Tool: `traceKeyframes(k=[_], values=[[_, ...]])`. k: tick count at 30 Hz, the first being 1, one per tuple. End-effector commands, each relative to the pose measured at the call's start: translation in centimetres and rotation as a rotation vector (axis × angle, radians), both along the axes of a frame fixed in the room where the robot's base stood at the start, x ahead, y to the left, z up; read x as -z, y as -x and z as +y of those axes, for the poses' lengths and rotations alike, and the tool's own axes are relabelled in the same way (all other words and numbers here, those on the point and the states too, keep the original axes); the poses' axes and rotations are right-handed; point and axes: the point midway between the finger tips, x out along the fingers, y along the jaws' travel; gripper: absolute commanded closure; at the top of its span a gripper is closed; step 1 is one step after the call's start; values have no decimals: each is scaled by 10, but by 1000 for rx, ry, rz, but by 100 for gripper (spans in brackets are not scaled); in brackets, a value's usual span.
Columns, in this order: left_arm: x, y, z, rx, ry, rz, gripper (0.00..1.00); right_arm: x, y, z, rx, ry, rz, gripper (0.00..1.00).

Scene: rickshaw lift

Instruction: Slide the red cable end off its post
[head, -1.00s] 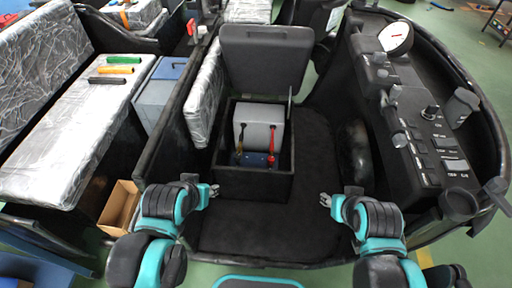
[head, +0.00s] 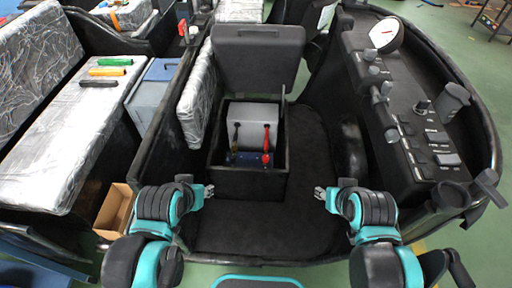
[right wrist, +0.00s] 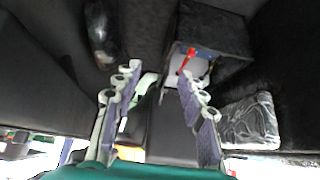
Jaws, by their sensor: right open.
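The red cable end (head: 266,157) sits at the front right of the grey battery (head: 253,122) inside the open black box (head: 250,183). A dark cable end (head: 235,155) is at its left. The post under the red end is too small to make out. In the right wrist view the red cable end (right wrist: 188,58) shows ahead, beyond the fingers. My right gripper (head: 320,193) is open and empty, right of and in front of the box; its spread fingers also show in the right wrist view (right wrist: 158,82). My left gripper (head: 208,190) is in front of the box's left side, its jaws too small to judge.
The box lid (head: 258,55) stands raised behind the box. A control panel (head: 420,130) with knobs runs along the right. A silver-wrapped seat (head: 75,130) with several coloured bars is at left. The black floor between the grippers is clear.

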Motion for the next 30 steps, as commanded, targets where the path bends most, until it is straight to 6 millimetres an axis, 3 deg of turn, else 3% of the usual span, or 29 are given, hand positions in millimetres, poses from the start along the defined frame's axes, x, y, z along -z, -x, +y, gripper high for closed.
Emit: traceKeyframes(k=[7, 14, 17, 23, 30], values=[[-6, 0, 0, 0, 0, 0, 63, -32, -80, 16, -6, -35, 31, 59], [-12, 0, 0, 0, 0, 0, 63, -27, -177, 40, -9, -73, 70, 59], [-14, 0, 0, 0, 0, 0, 63, -13, -219, 53, -12, -89, 87, 59], [-19, 0, 0, 0, 0, 0, 63, 37, -297, 81, -15, -119, 122, 59], [-25, 0, 0, 0, 0, 0, 63, 133, -369, 117, -19, -152, 167, 59]])
